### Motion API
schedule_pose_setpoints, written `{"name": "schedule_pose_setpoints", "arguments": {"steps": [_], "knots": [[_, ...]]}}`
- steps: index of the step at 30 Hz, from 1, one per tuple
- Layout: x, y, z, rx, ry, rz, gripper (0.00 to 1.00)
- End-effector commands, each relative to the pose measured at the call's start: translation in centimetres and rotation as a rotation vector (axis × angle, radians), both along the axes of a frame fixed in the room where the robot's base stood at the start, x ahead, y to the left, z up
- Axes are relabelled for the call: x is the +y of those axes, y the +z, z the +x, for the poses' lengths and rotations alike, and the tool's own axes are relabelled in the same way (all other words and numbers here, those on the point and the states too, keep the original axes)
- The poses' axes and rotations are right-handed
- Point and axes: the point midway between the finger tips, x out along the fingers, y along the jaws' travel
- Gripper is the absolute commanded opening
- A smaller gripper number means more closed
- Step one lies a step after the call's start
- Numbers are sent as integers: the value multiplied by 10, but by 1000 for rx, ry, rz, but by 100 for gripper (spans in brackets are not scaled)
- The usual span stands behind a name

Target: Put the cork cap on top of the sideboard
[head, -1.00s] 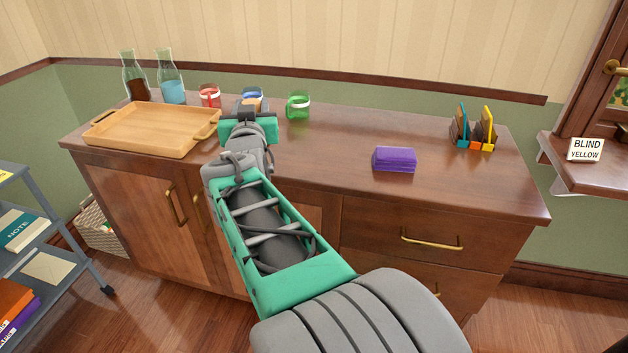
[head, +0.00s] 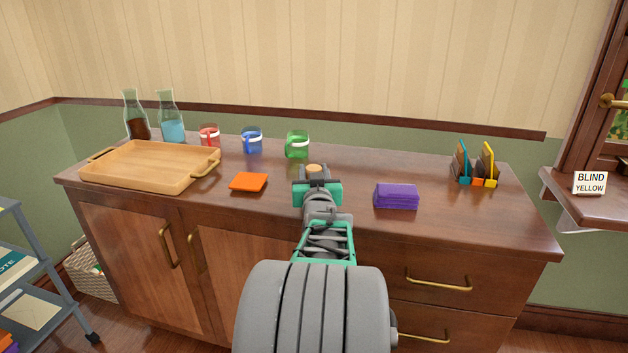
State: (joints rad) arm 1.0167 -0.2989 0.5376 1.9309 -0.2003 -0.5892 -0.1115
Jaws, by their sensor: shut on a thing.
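The cork cap (head: 314,168) is a small tan round piece showing just past the tips of my gripper (head: 316,178). My gripper is shut on it, and its jaws hide the lower part of the cap. The sideboard (head: 345,172) is a long dark wooden cabinet with a flat top. In the picture the cap and gripper lie over the sideboard top, between the orange square and the purple block. I cannot tell whether the cap touches the surface.
An orange square (head: 249,182) lies left of my gripper, and a purple block (head: 397,196) right. Behind stand red (head: 209,135), blue (head: 252,140) and green (head: 297,144) mugs. A wooden tray (head: 140,182) and two bottles are left; a file holder (head: 476,168) is right.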

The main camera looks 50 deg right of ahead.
Motion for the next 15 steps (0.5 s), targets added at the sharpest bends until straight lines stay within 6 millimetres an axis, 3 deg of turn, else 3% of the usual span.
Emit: {"name": "schedule_pose_setpoints", "arguments": {"steps": [2,12,13,15], "knots": [[0,-13,0,-1,0,1,3],[1,-16,0,-1,0,-2,3],[1,-16,0,-1,0,-2,41],[1,-15,0,-1,0,-1,47]]}}
